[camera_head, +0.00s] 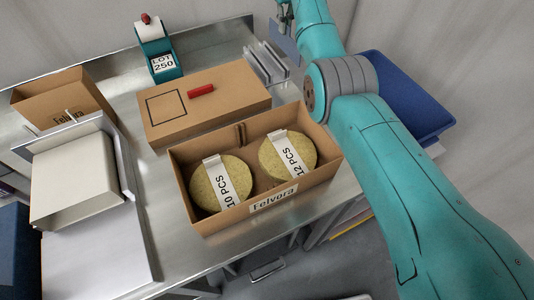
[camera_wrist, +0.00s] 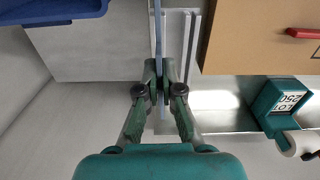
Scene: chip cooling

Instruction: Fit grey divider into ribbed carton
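The grey divider (camera_head: 284,42) is a thin blue-grey plate. My gripper (camera_head: 286,12) is shut on it, and the plate hangs below, over or beside the slotted metal rack. In the wrist view my gripper (camera_wrist: 160,90) pinches the divider (camera_wrist: 158,35), seen edge-on as a thin strip. The ribbed carton (camera_head: 187,206) is an open brown box marked Felvora, with a vertical rib pair (camera_head: 240,135) midway on its far inner wall. Two round yellowish stacks, labelled 10 PCS (camera_head: 221,183) and 12 PCS (camera_head: 287,154), lie in its left and right halves.
A LOT 250 dispenser (camera_head: 157,46) is at the back. A blue bin (camera_head: 395,95) is right, partly behind my arm. A second Felvora carton (camera_head: 62,97) and a white box stand left.

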